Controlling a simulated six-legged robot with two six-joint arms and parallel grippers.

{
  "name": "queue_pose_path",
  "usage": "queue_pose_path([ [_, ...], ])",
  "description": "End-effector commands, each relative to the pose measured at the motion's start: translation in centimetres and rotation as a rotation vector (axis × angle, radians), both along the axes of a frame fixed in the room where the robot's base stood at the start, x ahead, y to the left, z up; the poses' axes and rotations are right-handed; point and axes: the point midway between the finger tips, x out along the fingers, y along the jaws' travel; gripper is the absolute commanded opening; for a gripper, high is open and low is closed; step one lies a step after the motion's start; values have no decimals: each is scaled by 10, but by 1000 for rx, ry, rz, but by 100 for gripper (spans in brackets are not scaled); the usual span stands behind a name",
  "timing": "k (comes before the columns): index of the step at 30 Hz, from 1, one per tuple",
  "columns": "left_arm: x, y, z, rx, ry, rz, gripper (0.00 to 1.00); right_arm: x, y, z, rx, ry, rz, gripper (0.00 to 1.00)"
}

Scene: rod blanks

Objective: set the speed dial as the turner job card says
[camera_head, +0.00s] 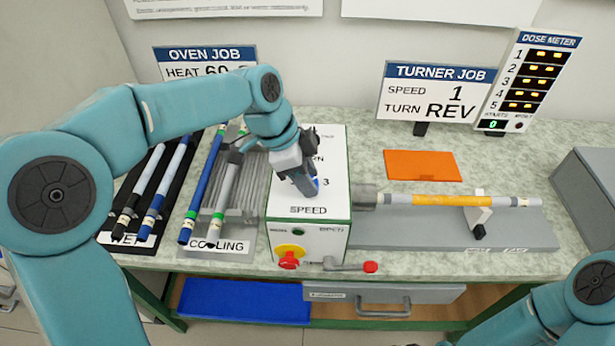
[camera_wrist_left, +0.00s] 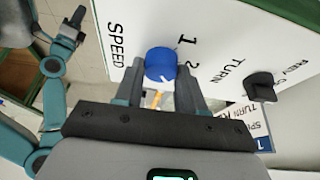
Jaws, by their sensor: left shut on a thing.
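The turner job card (camera_head: 435,93) reads SPEED 1 and TURN REV. The blue speed dial (camera_wrist_left: 160,63) is on the white panel (camera_head: 336,150) above the word SPEED; it shows only partly in the head view (camera_head: 314,187). My left gripper (camera_head: 306,186) is shut on the dial, with one finger on each side of it in the left wrist view (camera_wrist_left: 160,75). The numbers 1 and 2 show beside the dial there, and a 3 shows in the head view. A small white mark is on the dial; which number it points at I cannot tell.
A dark turn knob (camera_wrist_left: 262,86) is on the same panel. A red and yellow switch (camera_head: 289,255) and a red-tipped crank (camera_head: 370,267) are on the machine's front. An orange-banded rod (camera_head: 440,200) lies to the right. Coloured rods (camera_head: 205,185) lie on the left.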

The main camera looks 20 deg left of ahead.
Motion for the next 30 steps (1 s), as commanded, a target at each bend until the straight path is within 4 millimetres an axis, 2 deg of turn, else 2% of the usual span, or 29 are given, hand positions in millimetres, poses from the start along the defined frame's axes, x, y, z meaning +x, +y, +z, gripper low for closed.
queue_pose_path([
  [6,-1,1,-1,2,-6,193,9,0,0,-14,0,0,0,0],
  [30,-4,-4,-1,3,-7,950,9,0,0,-43,0,0,0,0],
])
